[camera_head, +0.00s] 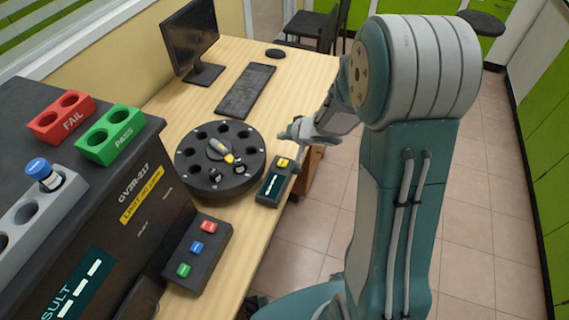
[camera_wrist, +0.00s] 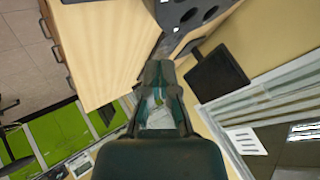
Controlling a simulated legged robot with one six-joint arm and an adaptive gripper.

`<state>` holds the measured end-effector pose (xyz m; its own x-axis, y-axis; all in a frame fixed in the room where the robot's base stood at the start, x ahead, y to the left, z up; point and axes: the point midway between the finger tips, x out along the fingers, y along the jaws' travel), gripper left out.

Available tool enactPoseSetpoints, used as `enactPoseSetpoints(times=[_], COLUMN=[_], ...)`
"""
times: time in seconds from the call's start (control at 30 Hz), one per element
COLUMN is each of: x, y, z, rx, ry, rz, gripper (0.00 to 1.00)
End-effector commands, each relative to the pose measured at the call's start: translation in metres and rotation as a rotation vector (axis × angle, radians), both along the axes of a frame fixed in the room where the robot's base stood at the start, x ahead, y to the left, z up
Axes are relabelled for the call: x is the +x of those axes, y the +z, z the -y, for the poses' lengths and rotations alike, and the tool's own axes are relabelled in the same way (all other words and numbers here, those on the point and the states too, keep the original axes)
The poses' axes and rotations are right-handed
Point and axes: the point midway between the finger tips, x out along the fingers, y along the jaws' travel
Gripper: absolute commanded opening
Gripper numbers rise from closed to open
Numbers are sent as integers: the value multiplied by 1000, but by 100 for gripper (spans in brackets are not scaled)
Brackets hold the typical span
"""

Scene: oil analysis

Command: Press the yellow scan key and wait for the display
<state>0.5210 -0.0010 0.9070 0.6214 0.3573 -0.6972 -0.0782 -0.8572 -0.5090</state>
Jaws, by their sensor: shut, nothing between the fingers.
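A small dark scan unit (camera_head: 268,192) sits on the right edge of the wooden table in the head view. Its yellow key (camera_head: 283,162) is at the far end, and its small display shows pale dashes. My gripper (camera_head: 285,136) is shut and empty, just beyond and above the yellow key in that picture. I see a gap between the fingertips and the key, but its depth is hard to judge. The shut fingers also show in the wrist view (camera_wrist: 158,72); the yellow key is not visible there.
A black round carousel (camera_head: 196,184) with a yellow-marked piece stands left of the scan unit. A dark analyser (camera_head: 150,222), with dashes on its result screen, and a box with red, blue and green buttons (camera_head: 219,242) are nearer. A keyboard (camera_head: 246,90) and monitor (camera_head: 190,38) stand behind.

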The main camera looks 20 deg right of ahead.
Motion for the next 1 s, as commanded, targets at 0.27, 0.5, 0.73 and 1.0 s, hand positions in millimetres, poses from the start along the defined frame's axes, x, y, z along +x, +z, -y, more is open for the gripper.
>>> enactPoseSetpoints(times=[0.27, 0.5, 0.73, 1.0], x=[0, -1, -1, 0], y=[-8, -38, -66, -86], z=[0, 0, 0, 0], rx=[1, 0, -1, -2], ry=[0, -1, -2, -1], rz=[-2, -4, -4, 0], gripper=[0, 0, 0, 0])
